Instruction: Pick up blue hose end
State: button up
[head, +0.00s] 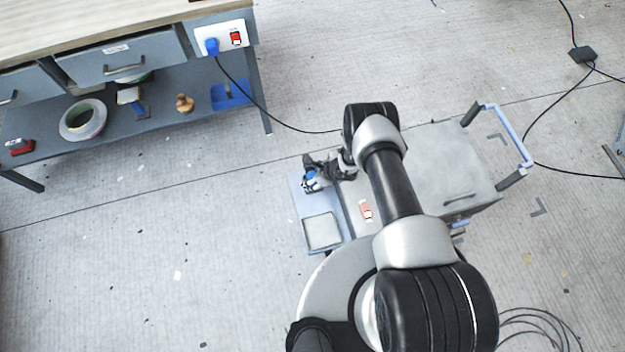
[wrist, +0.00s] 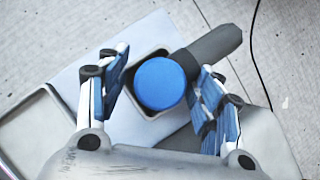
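The blue hose end (wrist: 160,83) shows in the wrist view as a round blue face over a square-rimmed opening in a pale panel. In the head view a small patch of it (head: 311,175) shows at the light-blue side shelf, mostly hidden by my gripper. My gripper (head: 312,180) is over that shelf. In the wrist view its two blue-padded fingers (wrist: 158,92) are spread on either side of the blue end, with a visible gap on the left and a smaller one on the right.
A dark grey cylinder (wrist: 215,45) lies right beside the blue end. The side shelf (head: 338,207) also holds a square pale tray (head: 322,232). The grey cart (head: 440,165) has a blue handle (head: 511,135). A workbench (head: 110,27) stands at upper left, with cables on the floor.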

jog(key=c, duration=1)
jog(key=shift+o, duration=0.2)
jog(key=shift+r, duration=0.15)
notch_tip(320, 180, up, 20)
jog(key=p, duration=0.7)
jog(key=shift+p, duration=0.4)
jog(key=o, duration=0.6)
jog(key=shift+c, duration=0.2)
jog(key=c, duration=0.4)
